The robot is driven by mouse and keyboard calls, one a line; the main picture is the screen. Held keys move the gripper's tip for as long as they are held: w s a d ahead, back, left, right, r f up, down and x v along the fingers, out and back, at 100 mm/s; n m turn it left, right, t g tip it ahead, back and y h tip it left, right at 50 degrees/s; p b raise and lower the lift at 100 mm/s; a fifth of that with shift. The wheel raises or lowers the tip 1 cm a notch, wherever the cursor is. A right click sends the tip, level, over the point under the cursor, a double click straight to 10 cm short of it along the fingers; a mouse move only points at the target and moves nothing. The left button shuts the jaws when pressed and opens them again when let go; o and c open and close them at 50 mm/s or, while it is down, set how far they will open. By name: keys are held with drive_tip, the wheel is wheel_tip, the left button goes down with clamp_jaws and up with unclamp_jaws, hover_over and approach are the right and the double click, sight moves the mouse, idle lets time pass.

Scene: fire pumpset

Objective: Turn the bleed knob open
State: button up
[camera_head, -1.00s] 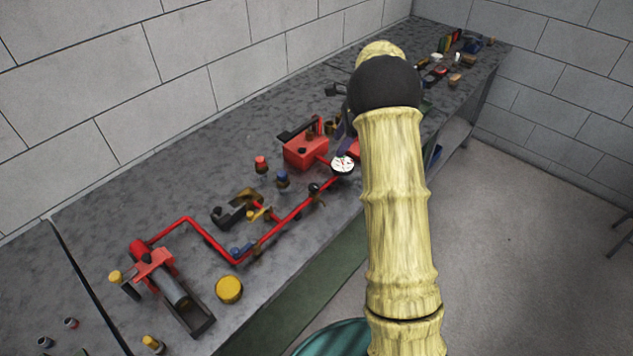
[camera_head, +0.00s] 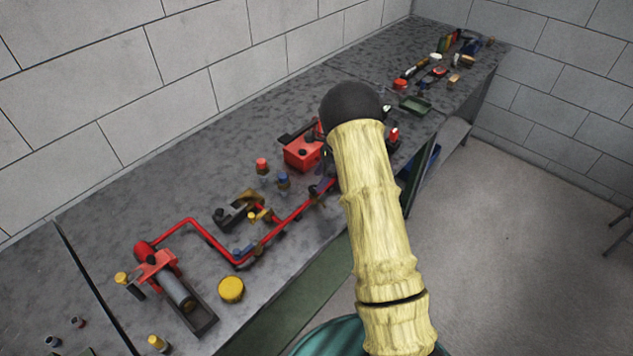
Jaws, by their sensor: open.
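The red pipe (camera_head: 205,238) runs along the bench from a red-clamped grey cylinder (camera_head: 172,285) toward a red box (camera_head: 302,153). I cannot tell for sure which part is the bleed knob. My gripper (camera_head: 321,180) is open, small and dark, mostly hidden by my arm. It is over the pipe's right end, by the red box. The white gauge and the dark-topped fitting there are hidden or hard to make out.
A red-capped piece (camera_head: 262,165) and a blue-capped piece (camera_head: 283,180) stand left of my gripper. A yellow round cap (camera_head: 231,290) lies near the bench's front edge. A green tray (camera_head: 415,104) and several small items lie farther right. The bench (camera_head: 120,215) is clear along the wall.

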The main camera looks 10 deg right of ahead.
sight(314, 188)
drive_tip(key=shift+p+x, duration=0.3)
drive_tip(key=shift+x, duration=1.55)
drive_tip(key=shift+c, duration=0.2)
drive_tip(key=c, duration=0.9)
